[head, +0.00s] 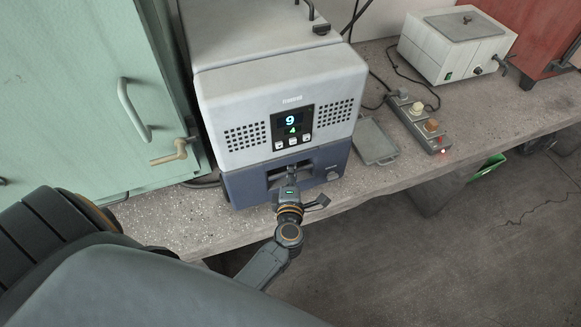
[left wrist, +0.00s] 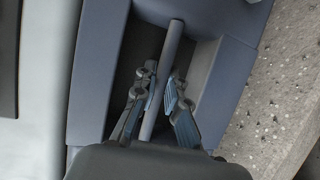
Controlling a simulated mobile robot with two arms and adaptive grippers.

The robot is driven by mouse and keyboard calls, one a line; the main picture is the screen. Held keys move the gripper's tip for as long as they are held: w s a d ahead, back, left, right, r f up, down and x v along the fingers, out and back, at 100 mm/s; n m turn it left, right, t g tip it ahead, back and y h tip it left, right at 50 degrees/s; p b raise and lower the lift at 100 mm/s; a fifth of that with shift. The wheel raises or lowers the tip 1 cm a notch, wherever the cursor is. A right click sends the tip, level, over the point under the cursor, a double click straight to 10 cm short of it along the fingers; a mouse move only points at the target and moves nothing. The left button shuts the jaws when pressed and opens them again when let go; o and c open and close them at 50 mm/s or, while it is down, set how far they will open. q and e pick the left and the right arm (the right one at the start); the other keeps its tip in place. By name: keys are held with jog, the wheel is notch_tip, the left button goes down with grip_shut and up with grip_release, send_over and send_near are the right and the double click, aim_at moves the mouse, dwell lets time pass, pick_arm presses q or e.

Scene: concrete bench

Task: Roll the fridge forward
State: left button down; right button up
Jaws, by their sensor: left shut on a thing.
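The fridge (head: 287,100) is a boxy unit on the concrete bench, with a pale upper body and a blue-grey lower part. Its front has two perforated panels and a dark display reading 9 and 4. A recess in the lower front holds a grey bar handle, clear in the left wrist view (left wrist: 172,45). My left gripper (head: 291,178) is at this recess. In the left wrist view its fingers (left wrist: 162,90) are on either side of the bar, shut on it. My right gripper is not in view.
A green cabinet (head: 75,75) with a handle and latch stands close on the left. Right of the fridge are a shallow grey tray (head: 376,141), a power strip (head: 421,124) and a white box (head: 457,42) with cables. The bench's front edge (head: 400,185) is near.

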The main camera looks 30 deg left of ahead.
pick_arm(q)
jog(key=shift+s+d+f, duration=0.2)
jog(key=shift+d+f, duration=0.1)
jog(key=shift+f, duration=0.05)
jog(key=c, duration=1.6)
grip_release()
jog(key=shift+o, duration=1.1)
jog(key=shift+r, duration=0.1)
jog(key=v, duration=1.2)
jog(key=shift+r, duration=0.15)
